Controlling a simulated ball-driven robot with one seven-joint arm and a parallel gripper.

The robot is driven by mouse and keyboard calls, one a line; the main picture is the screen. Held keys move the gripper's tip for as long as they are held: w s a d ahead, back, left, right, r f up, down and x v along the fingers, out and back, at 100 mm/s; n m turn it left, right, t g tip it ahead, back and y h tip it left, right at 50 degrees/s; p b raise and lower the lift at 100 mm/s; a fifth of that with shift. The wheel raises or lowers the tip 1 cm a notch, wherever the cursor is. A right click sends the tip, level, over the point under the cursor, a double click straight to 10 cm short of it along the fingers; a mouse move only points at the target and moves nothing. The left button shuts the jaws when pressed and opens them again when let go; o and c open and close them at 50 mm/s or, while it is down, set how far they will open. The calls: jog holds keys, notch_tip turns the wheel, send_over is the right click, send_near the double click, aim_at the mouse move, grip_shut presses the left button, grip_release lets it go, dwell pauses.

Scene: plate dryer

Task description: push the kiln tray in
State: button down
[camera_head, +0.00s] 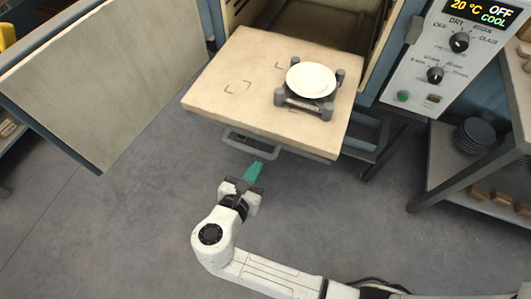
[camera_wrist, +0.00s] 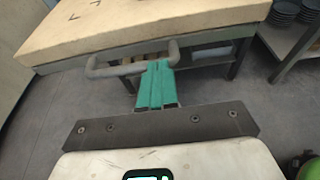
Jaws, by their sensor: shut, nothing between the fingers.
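The kiln tray (camera_head: 215,92) is a thick beige slab, pulled out of the kiln's open front. A grey bar handle (camera_head: 247,142) runs along its front edge. A white plate (camera_head: 311,80) sits on a grey stand (camera_head: 309,104) on the tray's right part. My gripper (camera_head: 254,171) has green fingers, shut and empty, just in front of the handle. In the wrist view my green fingertips (camera_wrist: 155,72) overlap the right end of the handle (camera_wrist: 118,70); I cannot tell whether they touch. The tray's front corner also shows there (camera_wrist: 150,22).
The kiln door (camera_head: 95,85) stands swung open at left. The control panel (camera_head: 455,55) at right reads 20 °C, OFF, COOL. A shelf with dark stacked plates (camera_head: 474,135) stands at right. The floor in front of the tray is clear.

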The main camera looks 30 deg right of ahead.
aim_at(273, 139)
jog(key=x, duration=0.9)
jog(key=shift+w+d, duration=0.25)
jog(key=shift+d, duration=0.1)
jog(key=shift+w+d, duration=0.1)
